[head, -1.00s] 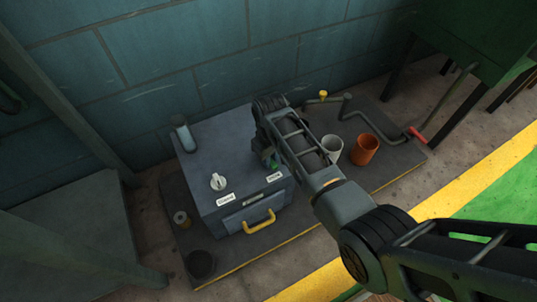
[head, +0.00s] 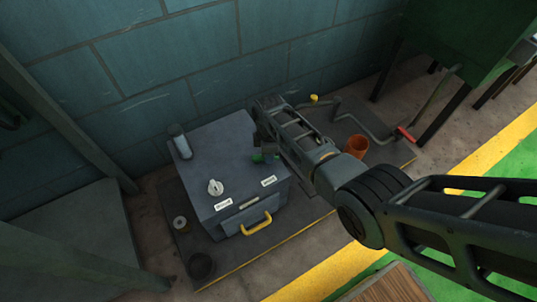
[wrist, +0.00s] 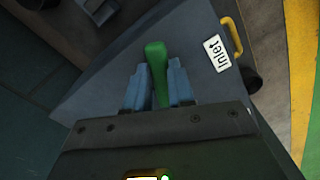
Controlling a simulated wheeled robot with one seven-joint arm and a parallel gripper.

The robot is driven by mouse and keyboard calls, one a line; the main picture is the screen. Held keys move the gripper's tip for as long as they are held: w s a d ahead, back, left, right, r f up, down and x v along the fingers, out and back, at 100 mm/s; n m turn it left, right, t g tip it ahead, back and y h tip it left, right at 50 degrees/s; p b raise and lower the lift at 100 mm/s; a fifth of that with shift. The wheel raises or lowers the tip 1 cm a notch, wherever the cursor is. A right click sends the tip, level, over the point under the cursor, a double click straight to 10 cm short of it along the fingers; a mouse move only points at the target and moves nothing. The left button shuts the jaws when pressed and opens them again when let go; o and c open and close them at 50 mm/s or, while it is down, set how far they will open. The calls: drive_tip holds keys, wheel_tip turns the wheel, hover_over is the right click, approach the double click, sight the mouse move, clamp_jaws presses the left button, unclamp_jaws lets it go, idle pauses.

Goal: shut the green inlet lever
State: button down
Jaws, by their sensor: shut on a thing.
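The green inlet lever (wrist: 156,62) stands between the two fingers of my gripper (wrist: 158,84) in the wrist view, its rounded end showing beyond the fingertips. My gripper is shut on it. In the head view a little of the green lever (head: 263,157) shows at the right part of the grey box's top, under my gripper (head: 262,147); the rest is hidden by my arm. A white "Inlet" label (wrist: 217,53) is beside the lever in the wrist view.
The grey box (head: 215,155) also carries a white knob (head: 215,187), a grey cylinder (head: 181,141) and a yellow handle (head: 257,224). An orange cup (head: 356,146) and a crank with a red grip (head: 404,134) are to the right. A dark pot (head: 200,266) is at front left.

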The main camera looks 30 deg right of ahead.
drive_tip(key=shift+w+d+n, duration=0.1)
drive_tip(key=shift+w+n, duration=0.2)
drive_tip(key=shift+n, duration=0.55)
drive_tip(key=shift+w+d+n, duration=0.1)
drive_tip(key=shift+w+n, duration=0.2)
drive_tip(key=shift+n, duration=0.6)
drive_tip(key=shift+w+n, duration=0.3)
drive_tip(key=shift+n, duration=0.55)
drive_tip(key=c, duration=1)
unclamp_jaws()
drive_tip(key=shift+o, duration=0.2)
wheel_tip(320, 180, up, 8)
drive_tip(key=p, duration=0.3)
drive_tip(key=shift+f, duration=0.15)
